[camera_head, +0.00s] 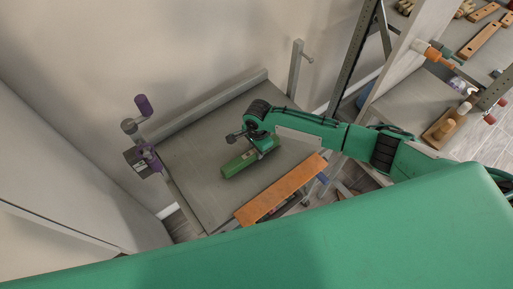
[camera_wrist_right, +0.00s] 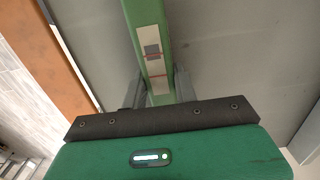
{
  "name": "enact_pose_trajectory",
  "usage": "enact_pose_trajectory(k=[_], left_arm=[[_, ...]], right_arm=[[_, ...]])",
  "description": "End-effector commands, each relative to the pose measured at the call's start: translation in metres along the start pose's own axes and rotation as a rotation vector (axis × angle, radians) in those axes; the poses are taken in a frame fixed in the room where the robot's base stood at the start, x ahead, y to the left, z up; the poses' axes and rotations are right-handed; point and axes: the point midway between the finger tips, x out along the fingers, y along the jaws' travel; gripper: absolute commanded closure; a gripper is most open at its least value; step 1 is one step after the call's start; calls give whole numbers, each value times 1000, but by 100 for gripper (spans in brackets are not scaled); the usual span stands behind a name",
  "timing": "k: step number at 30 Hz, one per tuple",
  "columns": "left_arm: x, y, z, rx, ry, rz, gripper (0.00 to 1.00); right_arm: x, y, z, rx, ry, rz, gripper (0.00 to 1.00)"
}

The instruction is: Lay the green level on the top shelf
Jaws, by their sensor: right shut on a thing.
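The green level (camera_head: 237,163) is at the grey top shelf (camera_head: 200,150), over its middle near the orange board. I cannot tell whether it touches the shelf or is held just above it. My right gripper (camera_head: 262,150) reaches in from the right and is shut on the level near its right end. In the right wrist view the level (camera_wrist_right: 145,30) runs up between the two fingers (camera_wrist_right: 160,90), with a pale label strip on it; grey surface shows on both sides. My left gripper is not in view.
An orange board (camera_head: 280,190) lies along the shelf's near edge. A purple-handled fixture (camera_head: 143,158) stands at the left edge, and a grey post (camera_head: 295,68) at the back right corner. Another rack (camera_head: 420,100) with tools and bottles stands to the right. The shelf's left part is clear.

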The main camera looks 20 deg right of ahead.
Motion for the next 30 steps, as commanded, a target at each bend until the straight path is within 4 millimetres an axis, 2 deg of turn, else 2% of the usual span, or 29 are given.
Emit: enact_pose_trajectory(k=[24, 25, 28, 30], left_arm=[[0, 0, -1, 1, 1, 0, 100], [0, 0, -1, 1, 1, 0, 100], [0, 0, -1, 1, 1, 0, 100], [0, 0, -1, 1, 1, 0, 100]], right_arm=[[5, 0, 1, 0, -2, 0, 99], [4, 0, 0, 0, -2, -1, 67], [4, 0, 0, 0, -2, -1, 48], [5, 0, 0, 0, -1, 0, 46]])
